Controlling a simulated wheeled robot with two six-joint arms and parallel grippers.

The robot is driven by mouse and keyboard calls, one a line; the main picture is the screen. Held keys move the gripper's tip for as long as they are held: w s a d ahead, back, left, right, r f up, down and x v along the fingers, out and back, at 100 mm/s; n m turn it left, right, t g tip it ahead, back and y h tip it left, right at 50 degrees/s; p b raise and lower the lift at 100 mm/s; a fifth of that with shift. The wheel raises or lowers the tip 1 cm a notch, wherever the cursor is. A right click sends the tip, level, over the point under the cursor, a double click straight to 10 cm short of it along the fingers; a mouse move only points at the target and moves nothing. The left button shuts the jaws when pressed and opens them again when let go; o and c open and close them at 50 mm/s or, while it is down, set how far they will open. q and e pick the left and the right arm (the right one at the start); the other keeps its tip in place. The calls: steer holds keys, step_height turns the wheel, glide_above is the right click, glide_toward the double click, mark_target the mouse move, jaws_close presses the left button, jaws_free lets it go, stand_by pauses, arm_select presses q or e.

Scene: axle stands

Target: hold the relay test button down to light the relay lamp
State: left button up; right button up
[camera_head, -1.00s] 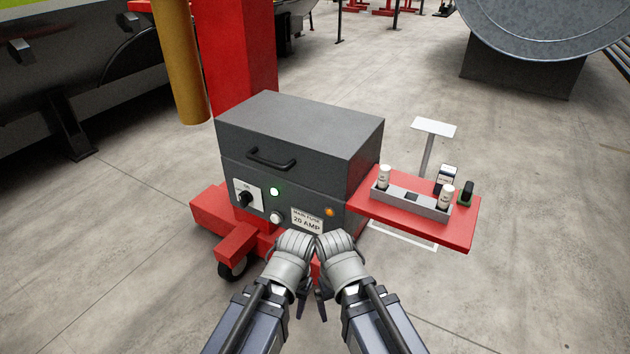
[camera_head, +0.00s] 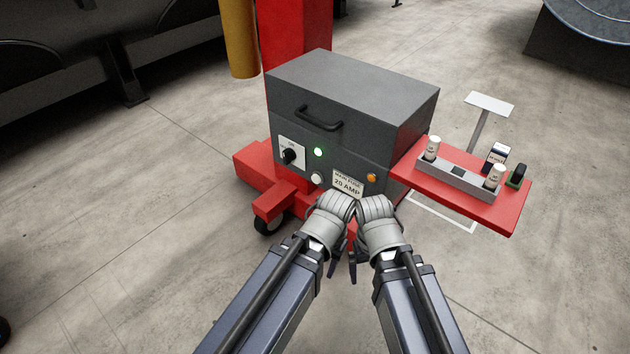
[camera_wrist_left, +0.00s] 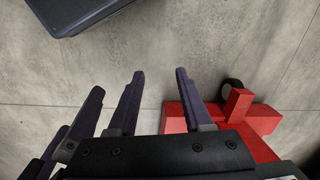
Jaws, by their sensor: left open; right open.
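The grey fuse box (camera_head: 350,95) stands on a red base. Its front carries a round pale button (camera_head: 317,178), a green lit lamp (camera_head: 318,152), an amber lamp (camera_head: 371,177) and a black rotary switch (camera_head: 289,156). I cannot read which lamp is the relay's. My left gripper (camera_head: 333,266) and right gripper (camera_head: 352,270) hang side by side in front of and below the panel, pointing down, apart from the button. In the left wrist view the left gripper (camera_wrist_left: 158,90) is open and empty. My right gripper's fingers are partly hidden by its hand.
A red side shelf (camera_head: 480,205) to the right holds a grey tray (camera_head: 458,177) with white cylinders, a small box (camera_head: 496,157) and a dark green item (camera_head: 517,175). A red column (camera_head: 290,35) and yellow post (camera_head: 239,38) rise behind. The floor in front is clear.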

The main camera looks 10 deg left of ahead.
arm_select(q)
steer(key=shift+c, duration=0.2)
jaws_close()
stand_by(1.5)
